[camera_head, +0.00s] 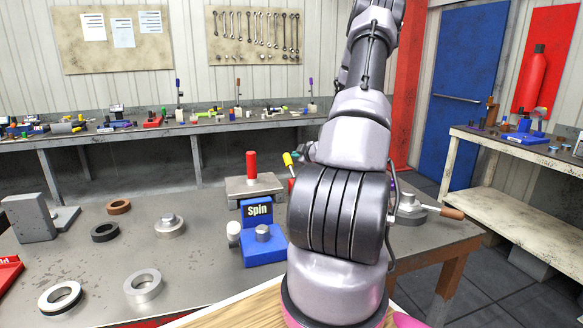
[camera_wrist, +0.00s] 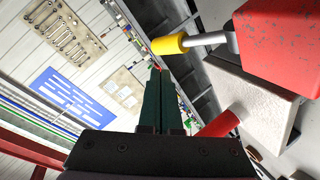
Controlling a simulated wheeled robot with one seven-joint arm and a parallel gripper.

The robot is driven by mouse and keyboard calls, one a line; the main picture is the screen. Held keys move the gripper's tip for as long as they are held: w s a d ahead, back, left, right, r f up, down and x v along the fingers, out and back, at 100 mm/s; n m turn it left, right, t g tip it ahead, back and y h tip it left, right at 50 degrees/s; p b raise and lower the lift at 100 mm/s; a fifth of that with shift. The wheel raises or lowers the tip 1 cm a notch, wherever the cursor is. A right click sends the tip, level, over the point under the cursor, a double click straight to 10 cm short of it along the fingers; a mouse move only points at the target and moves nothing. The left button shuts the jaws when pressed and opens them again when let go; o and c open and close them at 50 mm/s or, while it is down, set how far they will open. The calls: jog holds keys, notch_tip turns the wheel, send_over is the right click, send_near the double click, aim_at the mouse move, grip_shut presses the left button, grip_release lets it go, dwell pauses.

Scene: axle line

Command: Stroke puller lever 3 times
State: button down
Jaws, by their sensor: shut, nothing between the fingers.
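The puller lever shows in the wrist view as a grey rod with a yellow grip (camera_wrist: 168,45), coming out of a red block (camera_wrist: 280,40). In the head view its yellow end (camera_head: 287,158) sticks out just left of my arm; the rest of the puller is mostly hidden behind my arm. My gripper (camera_wrist: 158,70) shows in the wrist view with its dark green fingers shut and empty. The fingertips are close below the yellow grip in that picture; I cannot tell whether they touch it. In the head view the fingers are hidden by my arm.
Below the red block are a pale block (camera_wrist: 245,90) and a red cylinder (camera_wrist: 222,124). On the bench left of my arm stand a blue "Spin" unit (camera_head: 262,248), a red-handled post (camera_head: 251,165) and several rings. A wooden-handled device (camera_head: 412,208) is at right.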

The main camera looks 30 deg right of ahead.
aim_at(289, 160)
jog(key=shift+w+d+f, duration=0.1)
jog(key=shift+w+f, duration=0.2)
jog(key=shift+f, duration=0.4)
jog(key=shift+w+d+f, duration=0.1)
jog(key=shift+w+f, duration=0.2)
jog(key=shift+f, duration=0.4)
dwell(1.0)
jog(key=shift+w+f, duration=0.2)
jog(key=shift+f, duration=0.15)
jog(key=shift+w+d+f, duration=0.1)
jog(key=shift+w+f, duration=0.15)
jog(key=shift+f, duration=0.35)
jog(key=shift+w+d+f, duration=0.1)
jog(key=shift+w+f, duration=0.2)
jog(key=shift+f, duration=0.3)
jog(key=shift+w+f, duration=0.25)
jog(key=shift+f, duration=0.35)
dwell(2.3)
jog(key=shift+s+a+r, duration=0.1)
jog(key=shift+s+r, duration=0.25)
jog(key=shift+r, duration=0.35)
jog(key=shift+s+a+r, duration=0.1)
jog(key=shift+s+r, duration=0.2)
jog(key=shift+r, duration=0.4)
jog(key=shift+s+r, duration=0.35)
jog(key=shift+r, duration=0.35)
